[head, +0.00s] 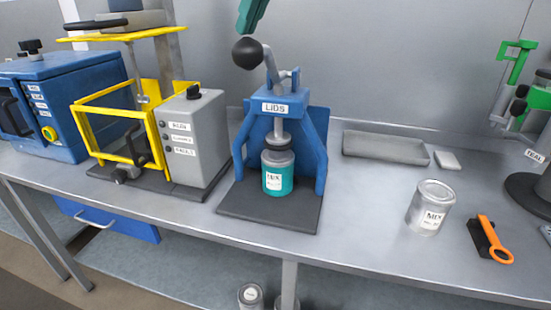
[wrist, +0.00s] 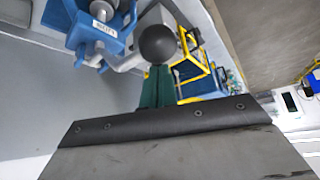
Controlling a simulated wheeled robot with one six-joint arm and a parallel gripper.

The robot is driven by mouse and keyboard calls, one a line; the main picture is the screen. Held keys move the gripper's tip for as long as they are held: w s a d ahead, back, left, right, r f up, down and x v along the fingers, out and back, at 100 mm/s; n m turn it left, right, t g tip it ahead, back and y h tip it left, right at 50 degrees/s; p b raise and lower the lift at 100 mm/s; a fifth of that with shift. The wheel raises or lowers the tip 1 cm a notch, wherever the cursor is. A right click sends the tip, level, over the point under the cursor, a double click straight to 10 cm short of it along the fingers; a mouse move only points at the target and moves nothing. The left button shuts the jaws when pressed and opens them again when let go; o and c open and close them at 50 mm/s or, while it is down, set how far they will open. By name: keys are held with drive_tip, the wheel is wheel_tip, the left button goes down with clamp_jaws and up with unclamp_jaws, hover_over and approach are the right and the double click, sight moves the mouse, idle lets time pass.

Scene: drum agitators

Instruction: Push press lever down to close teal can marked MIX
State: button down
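The blue lid press (head: 290,108), labelled LIDS, stands on a dark base plate. Its lever (head: 271,68) is raised and ends in a black ball knob (head: 247,52). The teal can (head: 278,180), marked MIX, stands upright under the ram with a grey lid on top. I cannot tell how firmly the lid sits. My green gripper (head: 247,32) is just above the knob at the top edge. In the wrist view the fingers (wrist: 158,75) look shut together with nothing between them, and the knob (wrist: 158,45) appears right at their tips. Contact is unclear.
Left of the press is a yellow-framed machine (head: 110,118) with a grey control box (head: 192,138), and a blue machine (head: 65,100). To the right are a silver MIX can (head: 431,208), an orange-handled tool (head: 491,240) and a grey tray (head: 385,148).

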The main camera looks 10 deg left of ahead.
sight(249, 40)
drive_tip(key=shift+s+f, duration=0.15)
drive_tip(key=shift+f, duration=0.35)
drive_tip(key=shift+s+f, duration=0.3)
drive_tip(key=shift+f, duration=0.95)
drive_tip(key=shift+s+f, duration=0.2)
drive_tip(key=shift+f, duration=0.6)
